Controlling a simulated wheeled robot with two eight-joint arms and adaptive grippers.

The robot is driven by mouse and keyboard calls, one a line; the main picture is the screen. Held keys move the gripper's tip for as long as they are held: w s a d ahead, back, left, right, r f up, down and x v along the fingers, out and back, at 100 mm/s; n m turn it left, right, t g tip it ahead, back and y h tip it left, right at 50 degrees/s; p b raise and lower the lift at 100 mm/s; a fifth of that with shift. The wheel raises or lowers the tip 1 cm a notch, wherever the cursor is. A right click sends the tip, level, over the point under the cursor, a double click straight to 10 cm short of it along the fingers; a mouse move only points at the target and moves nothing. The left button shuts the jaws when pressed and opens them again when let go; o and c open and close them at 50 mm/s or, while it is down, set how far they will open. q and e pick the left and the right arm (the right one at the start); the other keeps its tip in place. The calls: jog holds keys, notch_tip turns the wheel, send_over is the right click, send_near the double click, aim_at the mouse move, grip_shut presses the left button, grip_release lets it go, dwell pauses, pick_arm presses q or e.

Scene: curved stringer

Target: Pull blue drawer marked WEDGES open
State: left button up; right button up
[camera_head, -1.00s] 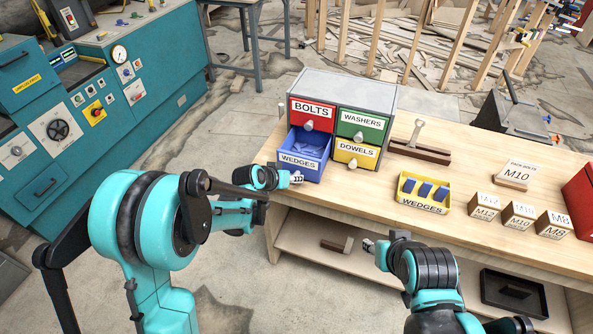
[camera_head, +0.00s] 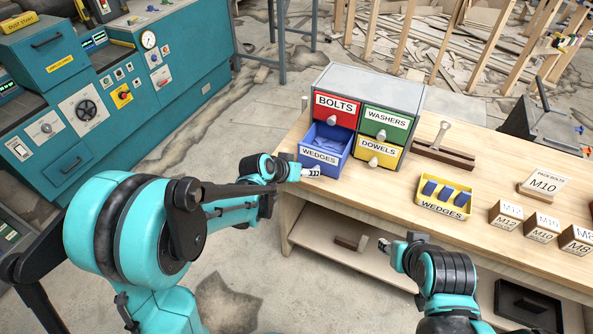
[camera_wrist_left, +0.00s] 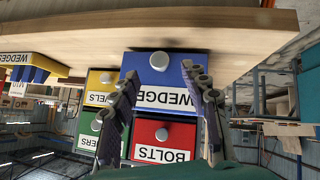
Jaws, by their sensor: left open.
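The blue WEDGES drawer (camera_head: 323,154) is the lower left one in a small grey cabinet on the bench. It stands partly out, and blue pieces show inside. My left gripper (camera_head: 312,172) is in front of its face, low down. In the left wrist view, the drawer face (camera_wrist_left: 163,88) appears upside down with its round silver knob (camera_wrist_left: 158,61). The open fingers of my left gripper (camera_wrist_left: 160,75) frame the knob without closing on it. My right gripper (camera_head: 384,244) hangs in front of the bench edge, apart from the drawers; its jaws are too small to read.
The red BOLTS (camera_head: 336,109), green WASHERS (camera_head: 386,123) and yellow DOWELS (camera_head: 379,152) drawers are shut. A yellow WEDGES tray (camera_head: 445,196) and several labelled blocks stand to the right on the bench. A lower shelf (camera_head: 365,257) runs beneath.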

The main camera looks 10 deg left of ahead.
pick_arm(q)
jog(key=v, duration=0.7)
dwell(0.3)
jog(key=s+a+r+n+y, duration=0.1)
jog(key=s+a, duration=0.3)
jog(key=s, duration=0.6)
jog(key=s+a+r+n+y, duration=0.1)
jog(key=s+a+y, duration=0.3)
jog(key=s, duration=0.7)
jog(key=shift+a+g, duration=0.4)
jog(key=shift+a, duration=0.15)
jog(key=shift+w+d, duration=0.1)
